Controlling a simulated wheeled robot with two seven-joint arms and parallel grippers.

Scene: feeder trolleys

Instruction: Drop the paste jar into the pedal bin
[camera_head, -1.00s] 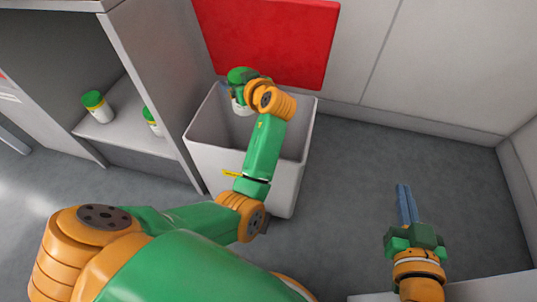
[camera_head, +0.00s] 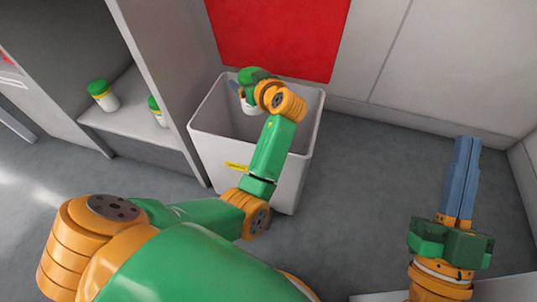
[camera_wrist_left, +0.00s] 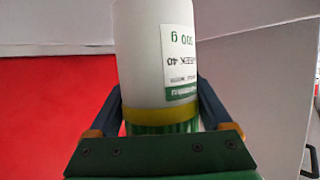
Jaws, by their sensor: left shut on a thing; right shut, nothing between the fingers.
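The paste jar (camera_wrist_left: 160,60) is white with a yellow band, a green lid and a printed label. My left gripper (camera_wrist_left: 165,105) is shut on it, with a finger on each side of the jar. In the head view my left gripper (camera_head: 243,92) is over the open top of the grey-white pedal bin (camera_head: 204,150). A white part of the jar (camera_head: 250,106) shows below the gripper, inside the outline of the bin's opening. My right gripper (camera_head: 465,165) is shut and empty, to the right of the bin.
Two similar jars with green lids, one left (camera_head: 103,95) and one right (camera_head: 157,111), stand on a shelf (camera_head: 132,122) left of the bin. A red panel (camera_head: 280,35) is on the wall behind. The floor right of the bin is clear.

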